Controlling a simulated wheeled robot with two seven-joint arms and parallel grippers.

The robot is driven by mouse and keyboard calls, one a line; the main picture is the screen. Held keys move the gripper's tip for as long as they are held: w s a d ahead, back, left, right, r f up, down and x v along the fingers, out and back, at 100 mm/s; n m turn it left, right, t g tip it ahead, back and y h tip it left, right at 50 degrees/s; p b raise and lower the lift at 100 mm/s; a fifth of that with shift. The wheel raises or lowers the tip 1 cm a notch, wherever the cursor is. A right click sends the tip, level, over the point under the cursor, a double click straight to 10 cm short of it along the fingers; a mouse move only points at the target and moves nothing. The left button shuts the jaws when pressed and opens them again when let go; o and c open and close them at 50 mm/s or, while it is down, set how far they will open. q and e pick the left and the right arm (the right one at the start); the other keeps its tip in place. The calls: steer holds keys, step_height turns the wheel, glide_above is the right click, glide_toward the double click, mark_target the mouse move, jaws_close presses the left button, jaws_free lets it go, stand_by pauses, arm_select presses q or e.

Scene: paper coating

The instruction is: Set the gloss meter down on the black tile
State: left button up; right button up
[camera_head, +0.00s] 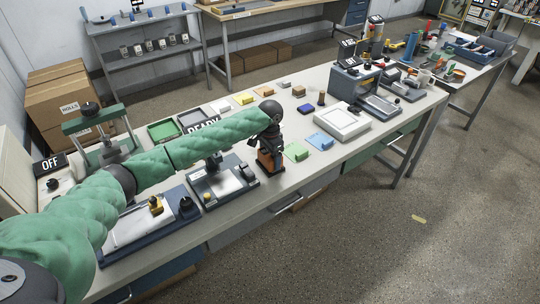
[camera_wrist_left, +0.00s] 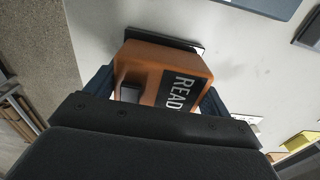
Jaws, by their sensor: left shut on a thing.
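My left gripper (camera_head: 270,148) is shut on the gloss meter, an orange box (camera_head: 265,160), near the front edge of the bench. In the left wrist view the orange gloss meter (camera_wrist_left: 160,72) sits between the dark fingers of the gripper (camera_wrist_left: 150,90), its black label reading "READ". A black tile edge (camera_wrist_left: 190,44) shows just beyond the meter, which hides most of the tile. I cannot tell whether the meter touches the tile or hangs slightly above it. My right gripper is not in view.
A dark-based device with a pale plate (camera_head: 222,184) stands left of the meter. Green (camera_head: 296,152) and blue (camera_head: 320,141) pads lie to its right, then a white tray (camera_head: 342,123). Yellow (camera_head: 244,98) and other small blocks lie behind. The bench's front edge is close.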

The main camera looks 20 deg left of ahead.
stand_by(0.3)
arm_select(q)
steer(key=o, duration=1.1)
